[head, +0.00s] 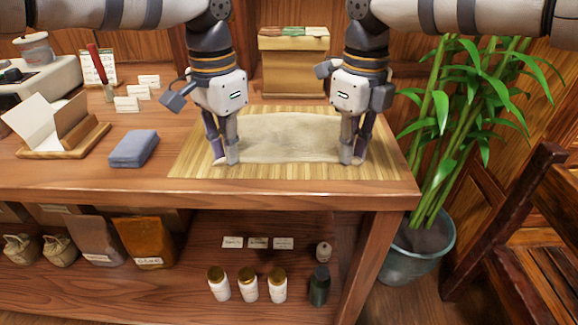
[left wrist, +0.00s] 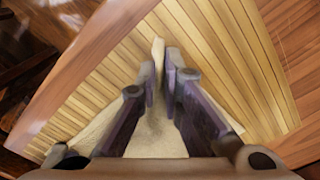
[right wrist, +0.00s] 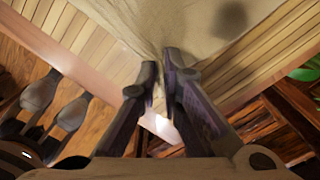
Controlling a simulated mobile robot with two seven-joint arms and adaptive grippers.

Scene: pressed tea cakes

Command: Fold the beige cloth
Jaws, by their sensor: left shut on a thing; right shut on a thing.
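The beige cloth (head: 288,138) lies spread out on the slatted bamboo mat (head: 195,160) on the wooden counter. My left gripper (head: 230,160) is at the cloth's near left corner, shut on it. In the left wrist view a small peak of cloth (left wrist: 158,50) stands up at the fingertips (left wrist: 162,75). My right gripper (head: 350,158) is at the near right corner, shut on the cloth. In the right wrist view the cloth (right wrist: 180,25) gathers toward the fingertips (right wrist: 160,78). The cloth parts behind the fingers are hidden.
A folded blue-grey cloth (head: 134,148) lies left of the mat. A wooden stand with paper (head: 65,135) and small cards (head: 126,104) are further left. A cardboard-coloured box (head: 293,65) stands behind the mat. A potted bamboo (head: 440,130) stands right of the counter.

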